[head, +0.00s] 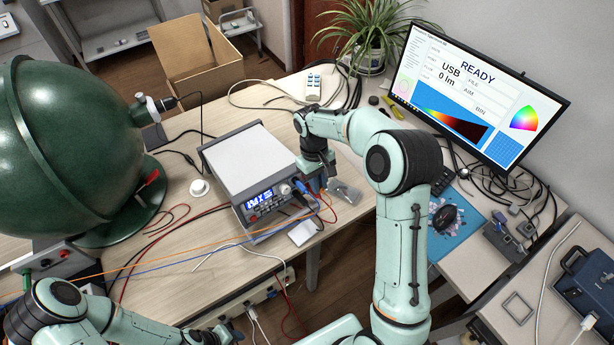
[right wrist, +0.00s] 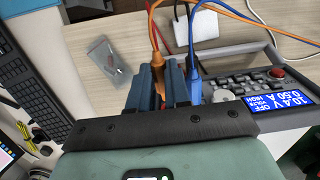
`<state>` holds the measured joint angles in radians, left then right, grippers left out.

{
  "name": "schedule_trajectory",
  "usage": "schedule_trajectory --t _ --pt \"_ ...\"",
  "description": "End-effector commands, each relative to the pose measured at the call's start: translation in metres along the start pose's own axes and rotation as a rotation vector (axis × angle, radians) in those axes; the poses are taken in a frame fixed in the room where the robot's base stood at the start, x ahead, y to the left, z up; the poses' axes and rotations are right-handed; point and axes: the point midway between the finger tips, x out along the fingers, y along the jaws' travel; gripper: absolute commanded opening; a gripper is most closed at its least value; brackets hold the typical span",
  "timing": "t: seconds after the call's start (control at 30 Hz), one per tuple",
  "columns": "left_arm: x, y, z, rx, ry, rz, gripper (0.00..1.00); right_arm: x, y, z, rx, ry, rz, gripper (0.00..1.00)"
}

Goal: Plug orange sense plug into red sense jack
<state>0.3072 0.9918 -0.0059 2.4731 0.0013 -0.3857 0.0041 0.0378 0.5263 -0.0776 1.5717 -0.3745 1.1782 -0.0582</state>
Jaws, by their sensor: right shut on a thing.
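My right gripper (right wrist: 166,82) is shut at the front of the bench power supply (head: 247,157); in the head view it (head: 316,180) hangs at the supply's right front corner. An orange cable (right wrist: 153,22) runs down between its fingers, to the orange sense plug, whose body is mostly hidden by them. A blue plug (right wrist: 194,88) with a blue cable stands at the panel just right of the fingers. The red sense jack is hidden behind the gripper and plugs, so I cannot tell whether the orange plug is in it. My left gripper (head: 222,335) is low at the left, its jaws unclear.
The panel's lit display (right wrist: 281,103) and knobs lie right of the fingers. A clear bag (head: 345,192) lies right of the supply. Orange, blue and red cables cross the table's front. The green sphere (head: 70,150) stands at the left, the monitor (head: 480,95) at the back right.

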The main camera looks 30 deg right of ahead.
Motion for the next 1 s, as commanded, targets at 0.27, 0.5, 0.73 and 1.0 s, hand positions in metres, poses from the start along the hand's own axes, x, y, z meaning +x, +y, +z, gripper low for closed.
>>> schedule_trajectory --t 0.27,0.5,0.73,1.0 --pt "0.000 0.000 0.000 0.000 0.000 0.000 0.43 0.000 0.000 0.000 0.000 0.000 0.000 0.00" --pt "0.000 0.000 0.000 0.000 0.000 0.000 0.43 0.000 0.000 -0.006 0.000 0.001 0.000 0.00" --pt "0.000 0.000 0.000 0.000 0.000 0.000 0.43 0.000 0.000 -0.014 -0.001 0.000 0.000 0.00" --pt "0.000 0.000 0.000 0.000 0.000 0.000 0.43 0.000 -0.001 -0.023 -0.001 0.000 0.000 0.00"
